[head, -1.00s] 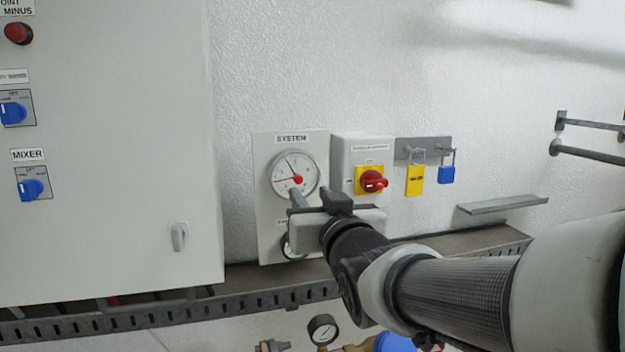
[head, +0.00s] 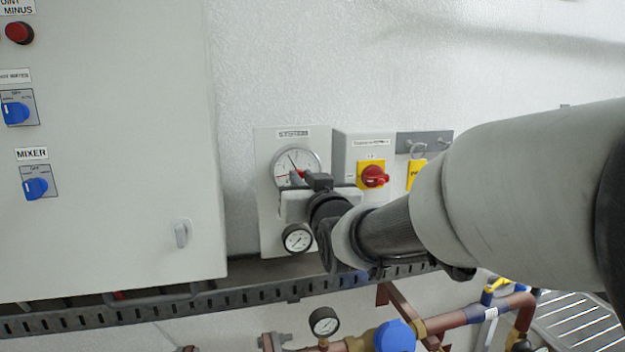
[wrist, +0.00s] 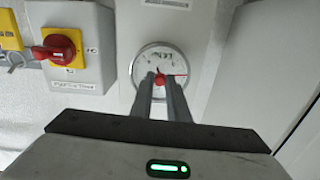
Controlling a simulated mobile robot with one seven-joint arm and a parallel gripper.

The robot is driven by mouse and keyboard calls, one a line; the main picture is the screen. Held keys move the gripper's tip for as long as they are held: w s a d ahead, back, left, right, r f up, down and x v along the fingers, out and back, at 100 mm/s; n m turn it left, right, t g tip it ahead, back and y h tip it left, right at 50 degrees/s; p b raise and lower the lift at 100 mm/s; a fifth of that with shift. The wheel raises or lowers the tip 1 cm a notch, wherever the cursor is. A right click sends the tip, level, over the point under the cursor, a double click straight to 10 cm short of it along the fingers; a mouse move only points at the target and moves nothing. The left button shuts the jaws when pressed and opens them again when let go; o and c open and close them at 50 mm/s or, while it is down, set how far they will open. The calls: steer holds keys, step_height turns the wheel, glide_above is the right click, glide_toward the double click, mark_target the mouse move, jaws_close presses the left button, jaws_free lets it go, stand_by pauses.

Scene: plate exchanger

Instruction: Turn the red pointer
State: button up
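The red pointer (wrist: 160,80) sits at the centre of the round white SYSTEM gauge (wrist: 152,54). In the head view the gauge (head: 293,158) shows a thin black needle, and a little of the red pointer (head: 300,173) shows beside my gripper. My gripper (wrist: 160,76) faces the gauge. Its two grey fingers are apart, with a narrow gap, and their tips lie one on each side of the red hub. Whether they touch it I cannot tell. In the head view my gripper body covers the lower part of the gauge.
A red rotary switch (head: 374,177) on a yellow plate is close right of the gauge. A smaller gauge (head: 298,238) is below my gripper. A grey cabinet (head: 110,130) stands left, and a perforated cable tray (head: 130,312) runs below. Copper pipes (head: 480,315) are lower right.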

jaws_close()
steer(key=shift+b, duration=0.45)
steer(key=shift+a+m+b, duration=0.1)
steer(key=shift+m+b, duration=6.9)
steer(key=o, duration=0.8)
jaws_free()
steer(key=shift+c, duration=0.2)
